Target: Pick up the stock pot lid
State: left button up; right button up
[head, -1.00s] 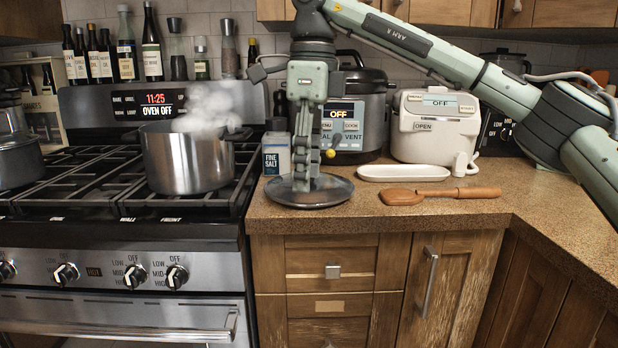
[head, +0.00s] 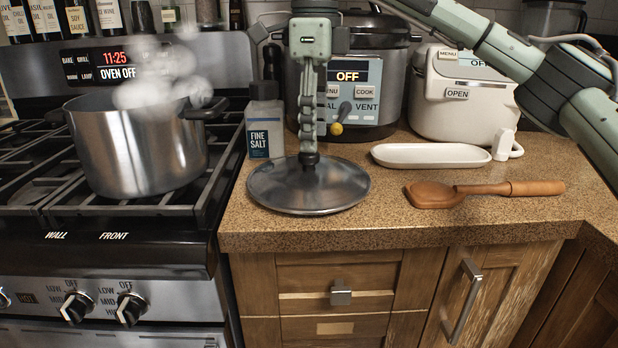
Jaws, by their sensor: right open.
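The stock pot lid (head: 345,190) is a round, shiny metal disc. It lies on the speckled counter, close to the front edge and left of the wooden spoon. My right gripper (head: 309,163) points straight down over the middle of the lid, at its dark knob. It is open, with its fingers seen nearly edge-on, so I cannot tell whether they touch the knob. The steaming metal stock pot (head: 138,150) stands uncovered on the stove to the left. My left gripper is not in view.
A salt box (head: 264,128) stands just behind the lid's left side. A pressure cooker (head: 348,90) is behind my gripper. A white appliance (head: 458,105), a white tray (head: 432,155) and a wooden spoon (head: 480,190) are to the right. Bottles line the back left.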

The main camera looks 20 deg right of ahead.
aim_at(309, 169)
jog(key=shift+w+a+f, duration=0.1)
jog(key=shift+w+f, duration=0.1)
jog(key=shift+f, duration=0.95)
jog(key=shift+w+a+f, duration=0.1)
jog(key=shift+w+f, duration=0.05)
jog(key=shift+f, duration=1)
jog(key=shift+c, duration=0.2)
grip_shut()
